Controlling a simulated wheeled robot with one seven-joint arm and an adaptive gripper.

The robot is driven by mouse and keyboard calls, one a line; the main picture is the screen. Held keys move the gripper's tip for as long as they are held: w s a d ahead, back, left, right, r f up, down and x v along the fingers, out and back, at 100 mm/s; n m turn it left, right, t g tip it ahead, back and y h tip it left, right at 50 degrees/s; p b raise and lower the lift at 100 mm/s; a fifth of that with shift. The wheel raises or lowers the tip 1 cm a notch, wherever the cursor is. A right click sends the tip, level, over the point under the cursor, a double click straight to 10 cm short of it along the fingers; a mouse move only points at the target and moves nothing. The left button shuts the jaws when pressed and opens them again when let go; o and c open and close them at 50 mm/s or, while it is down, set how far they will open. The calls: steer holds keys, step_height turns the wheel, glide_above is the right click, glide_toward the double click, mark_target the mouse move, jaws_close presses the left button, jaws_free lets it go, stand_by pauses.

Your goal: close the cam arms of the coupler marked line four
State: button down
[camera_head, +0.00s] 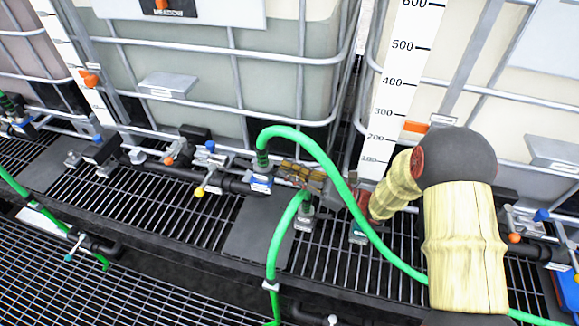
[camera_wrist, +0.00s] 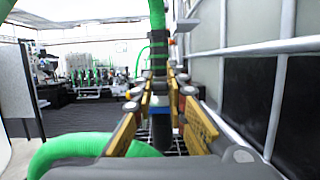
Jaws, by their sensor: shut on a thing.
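My gripper (camera_head: 284,170) reaches left from my arm, low in front of the tank row. Its yellow-brown fingers lie just right of a coupler (camera_head: 261,181) with a blue tag at the foot of an upright green hose (camera_head: 262,160). In the wrist view, the finger pads of my gripper (camera_wrist: 161,108) stand on both sides of a dark upright fitting with the green hose (camera_wrist: 158,45) above it. My gripper is shut on this coupler. Small metal pieces beside the pads may be its cam arms; their positions are unclear. The tag's marking is unreadable.
A second green hose (camera_head: 278,245) hangs close in front of my gripper, and another loops over it to the right. Caged tanks (camera_head: 215,75) stand behind. Valves with coloured handles (camera_head: 210,147) lie to the left. A dark grating (camera_head: 170,215) is below.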

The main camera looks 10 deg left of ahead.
steer(key=r+h+p, duration=0.1)
steer(key=p, duration=0.3)
steer(key=shift+a+r+h+p, duration=0.2)
steer(key=shift+r+h+p, duration=0.15)
steer(key=shift+h+p, duration=0.05)
steer(key=h+p, duration=0.1)
steer(key=p, duration=0.1)
steer(key=g+h+p, duration=0.1)
steer(key=p, duration=0.1)
steer(key=shift+a+r, duration=0.25)
steer(key=shift+r, duration=0.05)
steer(key=h+p, duration=0.2)
steer(key=p, duration=0.1)
steer(key=shift+w+a+r, duration=0.1)
steer(key=shift+a, duration=0.2)
steer(key=shift+a+h+p, duration=0.2)
steer(key=shift+h+p, duration=0.6)
steer(key=shift+p, duration=0.4)
steer(key=c, duration=1.8)
jaws_free()
steer(key=shift+c, duration=0.2)
steer(key=shift+o, duration=0.4)
